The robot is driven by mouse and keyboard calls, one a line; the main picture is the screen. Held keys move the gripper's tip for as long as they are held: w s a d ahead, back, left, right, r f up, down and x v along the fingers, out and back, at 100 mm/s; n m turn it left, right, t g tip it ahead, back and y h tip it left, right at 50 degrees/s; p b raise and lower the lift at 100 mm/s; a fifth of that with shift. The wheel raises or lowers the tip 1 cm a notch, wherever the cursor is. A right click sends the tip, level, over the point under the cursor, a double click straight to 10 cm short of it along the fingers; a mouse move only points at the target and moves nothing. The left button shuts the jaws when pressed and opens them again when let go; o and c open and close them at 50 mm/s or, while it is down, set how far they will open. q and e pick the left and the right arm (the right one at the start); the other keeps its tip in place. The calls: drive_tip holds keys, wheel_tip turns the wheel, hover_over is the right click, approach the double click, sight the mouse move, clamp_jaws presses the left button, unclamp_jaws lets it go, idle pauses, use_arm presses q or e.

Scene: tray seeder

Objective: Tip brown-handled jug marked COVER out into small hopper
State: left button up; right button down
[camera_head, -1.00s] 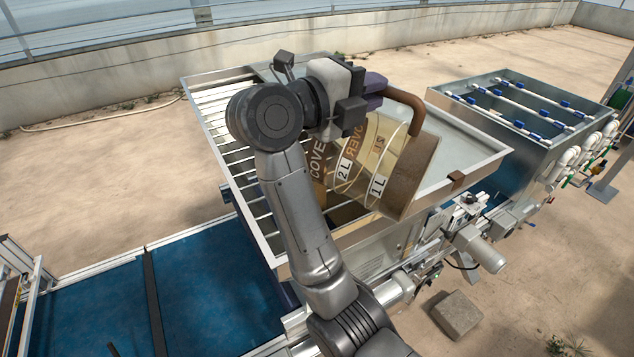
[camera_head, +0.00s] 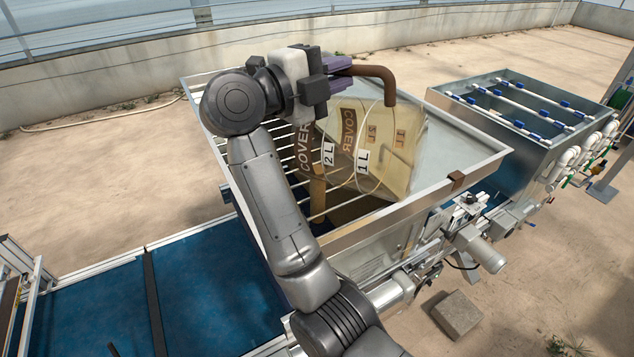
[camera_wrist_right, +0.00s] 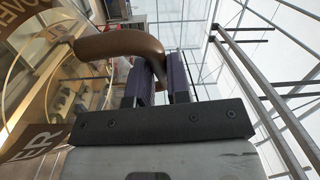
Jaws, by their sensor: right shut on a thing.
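The jug marked COVER (camera_head: 397,150) is see-through, with 1 L and 2 L marks and a brown handle (camera_head: 376,72). It lies tipped well over above the open metal hopper (camera_head: 465,160), its 2 L end toward the left. Its walls look mostly clear. A tan strip (camera_head: 318,192) shows below its left end; I cannot tell whether it is falling material. My right gripper (camera_head: 343,68) is shut on the brown handle, which also shows between the purple fingers in the right wrist view (camera_wrist_right: 125,43). My arm hides part of the hopper. My left gripper is not in view.
White slats (camera_head: 215,100) span the hopper's left part. A second metal tank with white rods (camera_head: 530,100) stands to the right. A blue belt (camera_head: 90,310) runs at lower left. A grey block (camera_head: 458,314) lies on the ground in front.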

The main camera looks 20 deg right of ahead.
drive_tip(key=shift+w+a+r+n, duration=0.15)
drive_tip(key=shift+w+a+n, duration=0.5)
drive_tip(key=shift+w, duration=0.3)
drive_tip(key=w+a+f+n+t+h, duration=0.1)
drive_tip(key=w+a+f+n+t, duration=0.1)
drive_tip(key=w+a+n, duration=0.3)
drive_tip(key=w, duration=0.3)
drive_tip(key=shift+a+n+h, duration=0.35)
drive_tip(key=shift+h, duration=0.05)
idle(0.9)
